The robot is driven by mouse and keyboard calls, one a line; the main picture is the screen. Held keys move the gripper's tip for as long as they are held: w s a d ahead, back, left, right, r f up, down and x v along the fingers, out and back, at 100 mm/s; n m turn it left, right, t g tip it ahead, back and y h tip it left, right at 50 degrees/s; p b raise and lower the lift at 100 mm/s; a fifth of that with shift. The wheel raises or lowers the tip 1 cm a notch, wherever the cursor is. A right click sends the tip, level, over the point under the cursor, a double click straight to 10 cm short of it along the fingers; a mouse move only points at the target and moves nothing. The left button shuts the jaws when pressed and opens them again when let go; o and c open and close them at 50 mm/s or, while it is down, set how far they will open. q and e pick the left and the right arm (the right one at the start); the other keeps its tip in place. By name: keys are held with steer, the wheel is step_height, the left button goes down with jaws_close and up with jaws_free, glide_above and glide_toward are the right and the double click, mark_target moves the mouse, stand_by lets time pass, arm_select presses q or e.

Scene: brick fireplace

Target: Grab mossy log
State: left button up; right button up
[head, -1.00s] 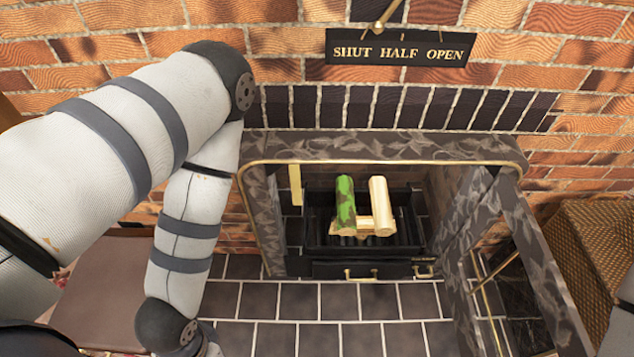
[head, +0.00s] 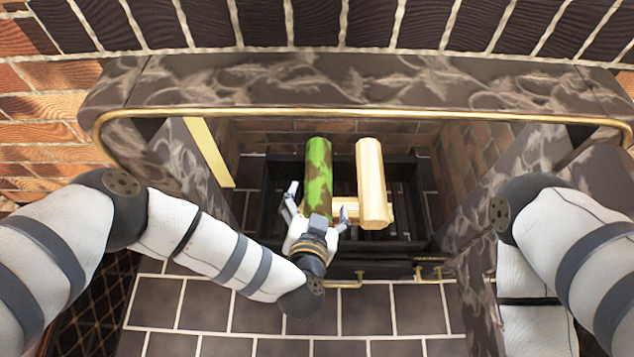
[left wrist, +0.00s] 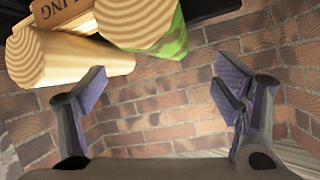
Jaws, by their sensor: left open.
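The mossy log (head: 318,170), green with brown patches, lies in the fireplace grate in the head view, with its near end toward me. In the left wrist view, its pale end face and green side (left wrist: 172,45) show at the top. My left gripper (head: 318,202) is open at the log's near end, with one finger to each side in the head view. In the left wrist view, the open fingers (left wrist: 163,88) have nothing between them, and the log shows above them. My right arm is at the right, but its gripper is out of view.
A plain pale log (head: 372,180) lies just right of the mossy log, with another pale wood piece (head: 347,209) low between them. The black grate (head: 410,205) surrounds them. A stone surround with a brass rim (head: 350,113) frames the opening. The tiled hearth (head: 365,310) is clear.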

mark_target(320, 185)
arm_select(q)
steer(key=b+x, duration=0.3)
steer(key=x, duration=0.5)
steer(key=shift+w+a+f, duration=0.1)
steer(key=shift+w+f, duration=0.05)
steer(key=shift+f, duration=0.05)
steer(key=shift+w+r, duration=0.1)
steer(key=shift+r, duration=0.1)
steer(key=shift+c, duration=0.5)
arm_select(e)
steer(key=f, duration=0.1)
steer(key=s+f, duration=0.1)
steer(key=f, duration=0.1)
steer(key=shift+a+f+g, duration=0.1)
steer(key=shift+f+g, duration=0.1)
steer(key=shift+g, duration=0.1)
arm_select(q)
steer(key=c, duration=1.8)
